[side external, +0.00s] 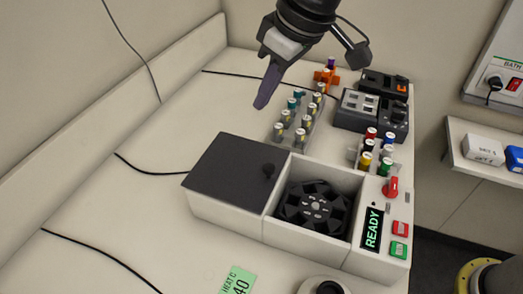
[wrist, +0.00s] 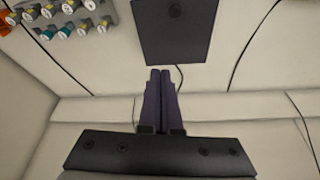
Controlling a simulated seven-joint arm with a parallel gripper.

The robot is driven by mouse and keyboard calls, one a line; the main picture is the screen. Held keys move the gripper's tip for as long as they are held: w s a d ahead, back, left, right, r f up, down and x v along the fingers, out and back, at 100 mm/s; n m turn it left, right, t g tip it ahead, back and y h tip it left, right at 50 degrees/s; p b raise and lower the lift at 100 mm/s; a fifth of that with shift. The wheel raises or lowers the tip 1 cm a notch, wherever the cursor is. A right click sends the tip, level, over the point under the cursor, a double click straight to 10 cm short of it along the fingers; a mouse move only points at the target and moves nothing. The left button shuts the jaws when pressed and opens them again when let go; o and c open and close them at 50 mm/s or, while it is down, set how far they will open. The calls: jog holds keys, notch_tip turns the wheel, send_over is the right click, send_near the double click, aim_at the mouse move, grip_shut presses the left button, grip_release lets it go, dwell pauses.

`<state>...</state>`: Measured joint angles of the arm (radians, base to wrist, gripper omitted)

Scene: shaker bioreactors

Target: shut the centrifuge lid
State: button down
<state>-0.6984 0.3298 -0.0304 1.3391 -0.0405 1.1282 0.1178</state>
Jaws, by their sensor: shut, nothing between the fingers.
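The white centrifuge (side external: 232,212) stands on the bench with its chamber open. The black rotor (side external: 313,205) shows inside. My gripper (side external: 262,104) is shut and empty, in the air above the bench and apart from the lid. Its closed fingers (wrist: 160,75) point toward the lid in the wrist view.
A rack of capped vials (side external: 297,122) stands behind the centrifuge, with a dark grey device (side external: 365,108) beyond. Coloured-cap vials (side external: 376,150) stand by the control panel, whose display (side external: 373,229) reads READY. A red knob (side external: 391,187) rises there. The left bench is clear except for cables.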

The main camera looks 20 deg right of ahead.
jog(key=s+a+f, duration=0.1)
jog(key=a+f, duration=0.1)
send_over(253, 169)
jog(key=w+a, duration=0.1)
jog(key=w, duration=0.1)
notch_tip(253, 169, down, 9)
jog(key=shift+s, duration=0.15)
jog(key=shift+s+d, duration=0.6)
jog(key=shift+s, duration=0.3)
jog(key=shift+s+d+f, duration=0.15)
jog(key=shift+s+d, duration=0.35)
jog(key=shift+s, duration=0.15)
jog(key=s+d, duration=1.2)
